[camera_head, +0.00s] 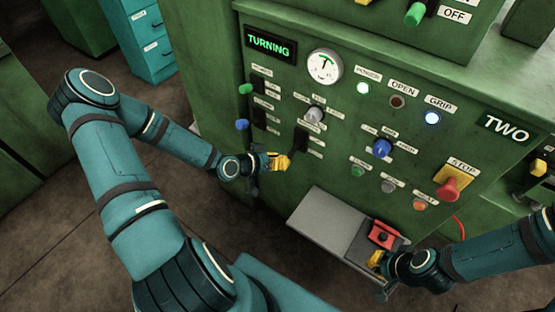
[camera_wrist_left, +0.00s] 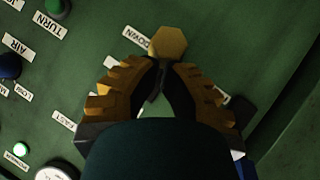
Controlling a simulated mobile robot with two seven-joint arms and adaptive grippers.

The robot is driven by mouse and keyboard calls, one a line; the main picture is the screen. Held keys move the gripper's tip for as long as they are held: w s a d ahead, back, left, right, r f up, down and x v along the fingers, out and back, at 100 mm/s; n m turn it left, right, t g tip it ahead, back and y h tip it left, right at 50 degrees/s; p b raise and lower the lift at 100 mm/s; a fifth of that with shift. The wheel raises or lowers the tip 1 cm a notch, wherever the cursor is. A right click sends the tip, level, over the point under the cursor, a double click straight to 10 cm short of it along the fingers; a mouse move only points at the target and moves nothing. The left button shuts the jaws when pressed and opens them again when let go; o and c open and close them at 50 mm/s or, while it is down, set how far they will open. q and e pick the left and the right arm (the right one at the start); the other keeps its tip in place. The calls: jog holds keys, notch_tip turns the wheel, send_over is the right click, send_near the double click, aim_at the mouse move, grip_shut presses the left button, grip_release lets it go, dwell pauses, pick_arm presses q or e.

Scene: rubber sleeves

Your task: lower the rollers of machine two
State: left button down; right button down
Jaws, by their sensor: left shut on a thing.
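The green panel of machine two (camera_head: 330,180) has a "TWO" plate (camera_head: 505,127) and a lit "TURNING" display (camera_head: 270,45). My left gripper (camera_head: 280,162) is at the panel, below a dark upright slot (camera_head: 300,138). In the left wrist view, its yellow-brown fingers (camera_wrist_left: 160,82) are closed together on a lever, mostly hidden between them. A tan six-sided knob (camera_wrist_left: 168,43) shows just beyond the fingertips, beside a "DOWN" label (camera_wrist_left: 137,38). My right gripper (camera_head: 376,260) is at the lower right, beside a red box; its fingers are too small to read.
A grey shelf (camera_head: 320,222) juts out below the panel, with the red box (camera_head: 384,234) on its right part. A red stop button (camera_head: 449,188), a blue knob (camera_head: 382,148) and a grey knob (camera_head: 314,114) stick out. Teal drawers (camera_head: 150,45) stand at the back left.

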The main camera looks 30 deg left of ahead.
pick_arm(q)
jog(key=shift+f, duration=0.4)
jog(key=shift+r, duration=0.1)
jog(key=shift+r+p, duration=0.6)
jog(key=shift+r, duration=0.15)
